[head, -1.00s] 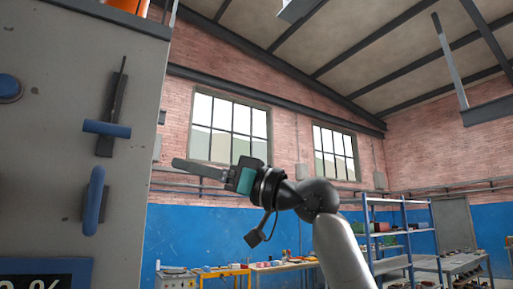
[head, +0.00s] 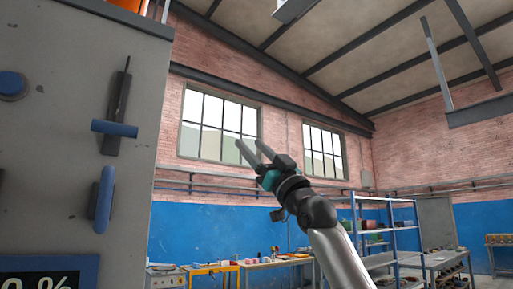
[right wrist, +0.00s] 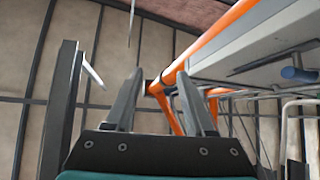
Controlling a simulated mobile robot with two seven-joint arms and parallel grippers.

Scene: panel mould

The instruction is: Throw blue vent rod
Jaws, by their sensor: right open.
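On the grey panel (head: 60,160) at the left of the head view, a blue crossbar handle (head: 115,128) sits on a dark upright lever plate. Below it is an upright blue bar handle (head: 104,200). I cannot tell which of the two is the vent rod. In the right wrist view a blue handle end (right wrist: 298,74) sticks out at the upper right. My right gripper (head: 252,146) is open and empty, to the right of the panel and well apart from both handles. Its two fingers also show in the wrist view (right wrist: 160,78). My left gripper is out of view.
A round blue button (head: 11,85) and a dark display (head: 40,278) are on the panel. Orange framework (right wrist: 215,35) passes near the fingers in the wrist view. Workbenches (head: 270,263) and a blue shelf rack (head: 385,230) stand farther back.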

